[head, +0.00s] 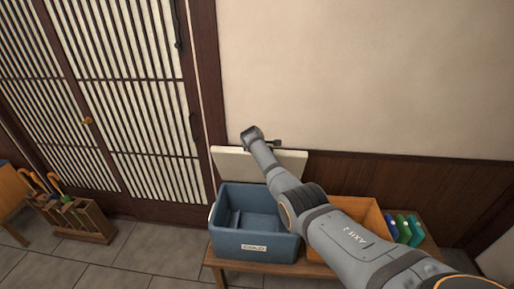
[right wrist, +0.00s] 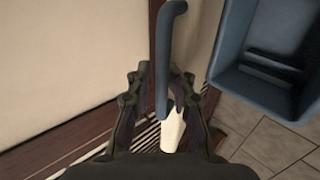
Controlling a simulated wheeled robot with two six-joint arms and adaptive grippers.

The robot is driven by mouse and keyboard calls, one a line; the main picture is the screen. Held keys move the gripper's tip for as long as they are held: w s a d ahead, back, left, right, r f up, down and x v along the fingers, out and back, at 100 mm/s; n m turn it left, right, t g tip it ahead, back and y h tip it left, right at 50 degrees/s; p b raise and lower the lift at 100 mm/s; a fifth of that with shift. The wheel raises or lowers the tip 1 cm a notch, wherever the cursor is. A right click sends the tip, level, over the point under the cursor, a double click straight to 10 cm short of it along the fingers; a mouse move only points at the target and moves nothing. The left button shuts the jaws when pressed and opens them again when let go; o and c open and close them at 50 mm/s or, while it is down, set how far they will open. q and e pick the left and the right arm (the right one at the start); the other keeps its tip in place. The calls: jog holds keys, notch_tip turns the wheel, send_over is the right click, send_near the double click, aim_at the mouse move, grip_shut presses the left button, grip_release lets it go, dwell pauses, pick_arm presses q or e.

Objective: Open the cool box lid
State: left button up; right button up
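The cool box (head: 256,235) is a blue tub with a "COLD" label, standing on a low wooden bench. Its cream lid (head: 232,164) stands raised at the back of the box, so the inside shows. My right arm reaches across from the lower right, and its gripper (head: 275,143) is at the lid's upper edge. In the right wrist view, the right gripper (right wrist: 162,75) has its fingers apart on either side of a blue-grey bar (right wrist: 170,35), which looks like the lid's handle. The box's blue wall (right wrist: 228,55) is at right there. My left gripper is not in view.
An orange crate (head: 362,212) stands right of the box, partly behind my arm. Green and blue items (head: 405,230) are beyond it on the bench (head: 225,262). A slatted door (head: 120,90) and an umbrella rack (head: 82,222) are at left. The floor between is clear.

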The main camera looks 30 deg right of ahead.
jog(key=v, duration=1.2)
dwell(0.4)
